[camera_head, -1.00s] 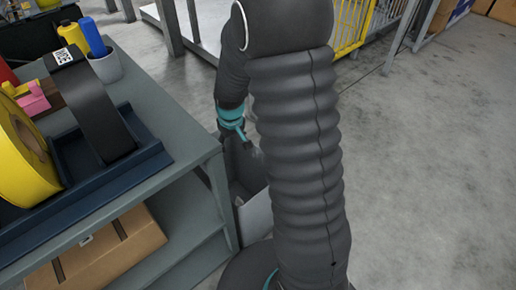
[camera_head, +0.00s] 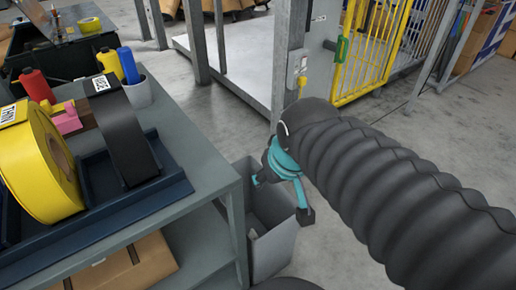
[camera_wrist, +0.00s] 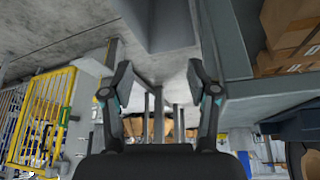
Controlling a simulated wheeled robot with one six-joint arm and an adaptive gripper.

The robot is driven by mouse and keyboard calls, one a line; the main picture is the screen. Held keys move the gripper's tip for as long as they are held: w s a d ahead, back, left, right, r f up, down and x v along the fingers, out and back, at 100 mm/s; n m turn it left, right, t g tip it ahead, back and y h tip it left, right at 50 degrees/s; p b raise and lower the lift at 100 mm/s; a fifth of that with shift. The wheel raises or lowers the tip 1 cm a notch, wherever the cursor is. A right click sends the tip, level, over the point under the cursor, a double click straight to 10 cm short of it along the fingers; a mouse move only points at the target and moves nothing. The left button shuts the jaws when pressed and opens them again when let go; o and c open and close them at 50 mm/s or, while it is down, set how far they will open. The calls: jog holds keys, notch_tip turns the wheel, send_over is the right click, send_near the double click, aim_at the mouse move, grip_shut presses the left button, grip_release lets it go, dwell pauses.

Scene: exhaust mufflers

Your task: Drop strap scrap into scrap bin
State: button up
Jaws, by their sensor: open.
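The scrap bin (camera_head: 275,252) is a grey open-topped box on the floor, beside the workbench's right end. My gripper (camera_head: 281,198) is over the bin's mouth with its fingers spread wide. The wrist view shows the two fingers (camera_wrist: 162,82) apart with nothing between them. In that view a grey box wall, probably the bin (camera_wrist: 168,28), is at the top. A small pale patch (camera_head: 253,234) shows inside the bin; I cannot tell whether it is the strap scrap. No strap scrap shows clearly elsewhere.
The grey workbench (camera_head: 205,160) holds a yellow strap roll (camera_head: 35,165), a black strap roll (camera_head: 128,135) and a cup (camera_head: 138,92) with a blue item. A yellow fence (camera_head: 375,50) and grey posts stand behind. Open floor lies right of the bin.

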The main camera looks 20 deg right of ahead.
jog(key=shift+s+a+r, duration=0.1)
jog(key=shift+s+r, duration=0.05)
jog(key=shift+s, duration=0.6)
jog(key=shift+s+a+r, duration=0.1)
jog(key=shift+s, duration=0.6)
